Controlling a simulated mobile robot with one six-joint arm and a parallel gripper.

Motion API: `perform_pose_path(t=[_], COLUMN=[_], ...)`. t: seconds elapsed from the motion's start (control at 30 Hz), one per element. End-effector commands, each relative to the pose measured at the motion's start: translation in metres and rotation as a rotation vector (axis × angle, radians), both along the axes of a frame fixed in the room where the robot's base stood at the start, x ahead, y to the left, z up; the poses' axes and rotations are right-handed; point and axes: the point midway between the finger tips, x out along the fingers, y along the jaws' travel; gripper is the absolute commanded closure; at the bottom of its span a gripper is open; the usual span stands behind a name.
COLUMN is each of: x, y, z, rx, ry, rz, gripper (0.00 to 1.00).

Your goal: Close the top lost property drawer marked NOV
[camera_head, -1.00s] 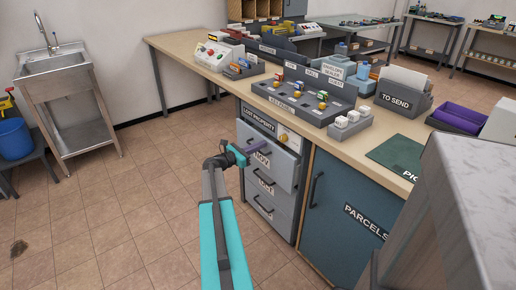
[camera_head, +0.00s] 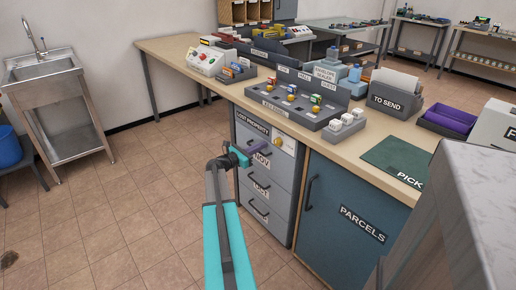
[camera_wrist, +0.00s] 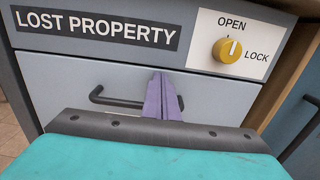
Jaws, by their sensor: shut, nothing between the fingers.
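The lost property unit is a grey cabinet with stacked drawers under the bench. Its top drawer (camera_head: 262,161), labelled NOV, looks flush or nearly flush with the cabinet front. It also fills the middle of the wrist view (camera_wrist: 65,85), with a dark bar handle (camera_wrist: 115,101). My gripper (camera_head: 257,146) has purple fingers pressed together, empty. The fingers and wrist hide part of the handle and the label.
A yellow knob (camera_wrist: 227,50) marked OPEN and LOCK sits above the drawer, right of the LOST PROPERTY sign (camera_wrist: 97,29). Further drawers (camera_head: 261,190) lie below. The blue PARCELS door (camera_head: 350,210) is to the right. Tiled floor (camera_head: 110,220) is free to the left.

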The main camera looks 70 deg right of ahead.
Motion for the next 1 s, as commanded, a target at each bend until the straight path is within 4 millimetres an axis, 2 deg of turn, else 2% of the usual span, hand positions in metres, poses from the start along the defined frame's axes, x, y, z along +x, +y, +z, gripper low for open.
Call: perform_pose_path(t=[0.03,0.13,0.37,1.0], x=[-0.007,-0.005,0.000,0.046], y=[-0.006,-0.006,0.005,0.092], z=[0.003,0.004,0.004,0.001], rx=[-0.004,-0.005,-0.005,-0.002], ry=[0.002,0.003,0.003,0.002], rz=[-0.008,-0.006,-0.004,0.003], gripper=[1.00,1.00,1.00,1.00])
